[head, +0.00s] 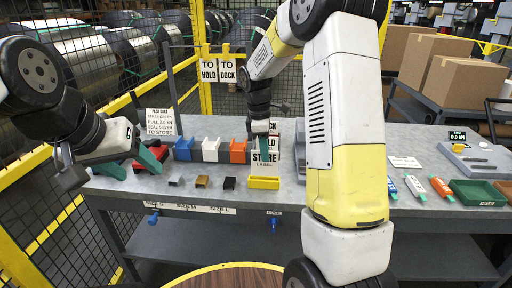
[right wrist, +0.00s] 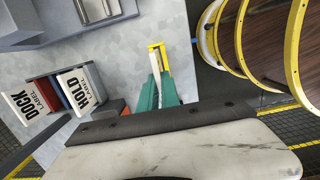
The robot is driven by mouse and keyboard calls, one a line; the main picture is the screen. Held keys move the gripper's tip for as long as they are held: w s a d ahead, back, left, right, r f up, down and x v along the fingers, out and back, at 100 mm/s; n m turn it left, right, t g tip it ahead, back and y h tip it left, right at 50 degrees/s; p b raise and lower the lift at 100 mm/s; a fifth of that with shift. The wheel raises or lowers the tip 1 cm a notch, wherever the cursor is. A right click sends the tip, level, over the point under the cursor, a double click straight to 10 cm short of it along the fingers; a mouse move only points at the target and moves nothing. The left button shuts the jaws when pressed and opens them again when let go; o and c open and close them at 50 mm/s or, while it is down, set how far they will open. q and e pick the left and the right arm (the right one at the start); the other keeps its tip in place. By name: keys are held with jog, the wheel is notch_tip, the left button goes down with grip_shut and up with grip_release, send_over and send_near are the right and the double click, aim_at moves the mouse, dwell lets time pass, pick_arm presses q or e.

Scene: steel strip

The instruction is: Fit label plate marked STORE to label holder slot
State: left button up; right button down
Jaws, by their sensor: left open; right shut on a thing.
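The STORE label plate (head: 272,156) is white with black letters and stands upright in my right gripper (head: 262,150), above the bench. The right wrist view shows the plate (right wrist: 155,66) nearly edge-on between the green fingertips of my right gripper (right wrist: 157,92). The yellow label holder (head: 264,183) sits near the bench's front edge, just below the plate; it also shows beyond the fingertips in the right wrist view (right wrist: 164,56). Whether plate and holder touch cannot be told. My left gripper (head: 130,165) is open and empty over the bench's left end.
HOLD (right wrist: 80,90) and DOCK (right wrist: 30,98) plates stand in a rack. Blue (head: 184,149), white (head: 211,150) and orange (head: 238,151) bins line the bench (head: 330,196). Small blocks lie in front. A green tray (head: 478,192) is at right.

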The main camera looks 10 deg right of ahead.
aim_at(266, 176)
jog(key=shift+f, duration=2.25)
jog(key=c, duration=1.5)
grip_release()
jog(key=r, duration=0.5)
jog(key=a+r, duration=0.1)
jog(key=r, duration=0.1)
jog(key=shift+w+r, duration=0.15)
jog(key=shift+r, duration=0.2)
